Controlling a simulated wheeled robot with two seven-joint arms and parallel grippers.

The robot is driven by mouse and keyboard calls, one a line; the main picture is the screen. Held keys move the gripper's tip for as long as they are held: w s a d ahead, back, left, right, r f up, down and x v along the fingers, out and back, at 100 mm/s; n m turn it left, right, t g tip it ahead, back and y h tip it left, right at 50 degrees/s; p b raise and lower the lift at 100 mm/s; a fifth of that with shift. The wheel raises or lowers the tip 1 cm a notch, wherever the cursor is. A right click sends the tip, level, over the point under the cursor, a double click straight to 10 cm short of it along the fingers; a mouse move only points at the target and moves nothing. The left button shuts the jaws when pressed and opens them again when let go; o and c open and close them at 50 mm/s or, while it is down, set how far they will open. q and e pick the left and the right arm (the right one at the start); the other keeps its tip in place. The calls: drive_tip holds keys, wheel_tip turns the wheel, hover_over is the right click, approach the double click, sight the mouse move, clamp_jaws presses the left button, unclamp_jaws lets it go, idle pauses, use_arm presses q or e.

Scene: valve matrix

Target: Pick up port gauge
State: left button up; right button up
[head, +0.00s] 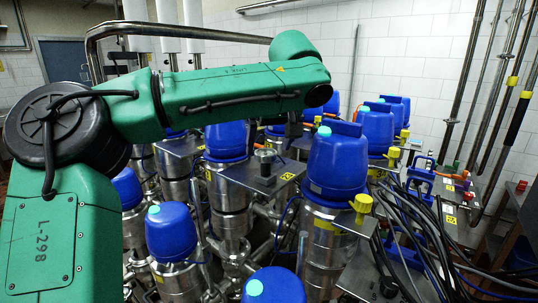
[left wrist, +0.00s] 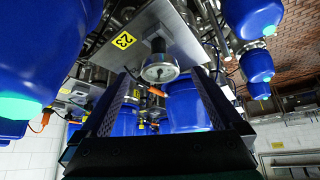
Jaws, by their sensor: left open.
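In the head view the gauge (head: 265,156) stands on a plate among the blue-capped valves. My left gripper (left wrist: 160,76) is open, its two dark fingers spread on either side of the gauge's line in the left wrist view. The gauge shows between and just beyond the fingertips; contact cannot be told. In the head view my left gripper (head: 293,128) is small, dark and partly hidden behind my green arm. My right gripper is not in view.
Blue valve caps crowd around, including a large one (head: 337,160) right of the gauge and one (head: 226,140) left of it. Black hoses (head: 425,235) lie at the right. Steel pipes (head: 480,90) run up the white tiled wall.

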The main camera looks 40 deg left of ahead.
sight(264, 166)
use_arm(q)
drive_tip(key=shift+a+f+p, duration=0.25)
drive_tip(key=shift+a+f, duration=0.2)
drive_tip(key=shift+f, duration=0.2)
drive_tip(key=shift+a+f+p, duration=0.2)
drive_tip(key=shift+a+f, duration=0.25)
drive_tip(key=shift+f, duration=0.15)
drive_tip(key=w+f+p, duration=0.1)
drive_tip(key=w+a+f+p, duration=0.1)
drive_tip(key=f, duration=0.1)
drive_tip(key=w+a+f+p, duration=0.1)
drive_tip(key=f, duration=0.1)
drive_tip(key=shift+w+f, duration=0.1)
drive_tip(key=shift+w, duration=0.05)
drive_tip(key=shift+a+f, duration=0.25)
drive_tip(key=shift+s, duration=0.3)
drive_tip(key=shift+s+r, duration=0.1)
drive_tip(key=shift+c, duration=0.6)
drive_tip(key=c, duration=0.5)
drive_tip(key=shift+d, duration=0.1)
drive_tip(key=c, duration=0.5)
drive_tip(key=shift+c, duration=1.3)
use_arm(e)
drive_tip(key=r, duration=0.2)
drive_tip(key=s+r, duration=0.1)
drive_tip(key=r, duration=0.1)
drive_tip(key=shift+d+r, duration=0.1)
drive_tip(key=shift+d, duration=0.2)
